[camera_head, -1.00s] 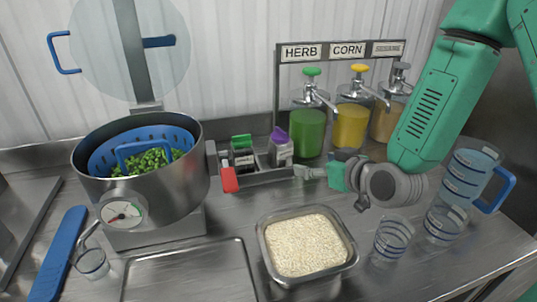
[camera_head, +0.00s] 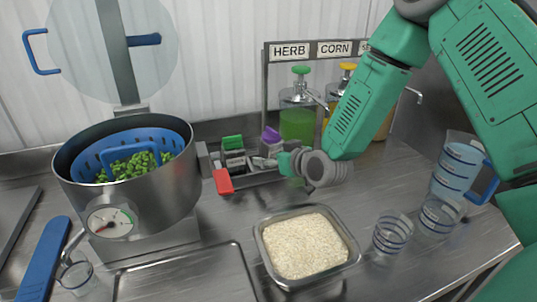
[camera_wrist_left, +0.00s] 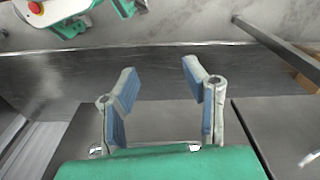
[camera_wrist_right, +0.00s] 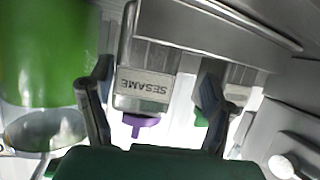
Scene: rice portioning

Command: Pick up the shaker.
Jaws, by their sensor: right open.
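The shaker with a purple cap (camera_head: 270,135) stands in the rack at the back, beside a shaker with a green cap (camera_head: 232,143). In the right wrist view the purple-capped shaker (camera_wrist_right: 145,92) carries a SESAME label and appears upside down. My right gripper (camera_wrist_right: 153,76) is open, one finger on each side of that shaker; I cannot tell whether either finger touches it. In the head view my right gripper (camera_head: 268,160) partly hides the shaker's body. My left gripper (camera_wrist_left: 160,72) is open and empty in its wrist view; it is outside the head view.
A red-handled item (camera_head: 223,181) lies at the rack's front left. A pan of rice (camera_head: 262,240) stands in front. The pot (camera_head: 150,200) is at left. The green dispenser (camera_head: 298,123) stands behind my right arm. Clear cups (camera_head: 392,236) and a jug (camera_head: 458,165) are at right.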

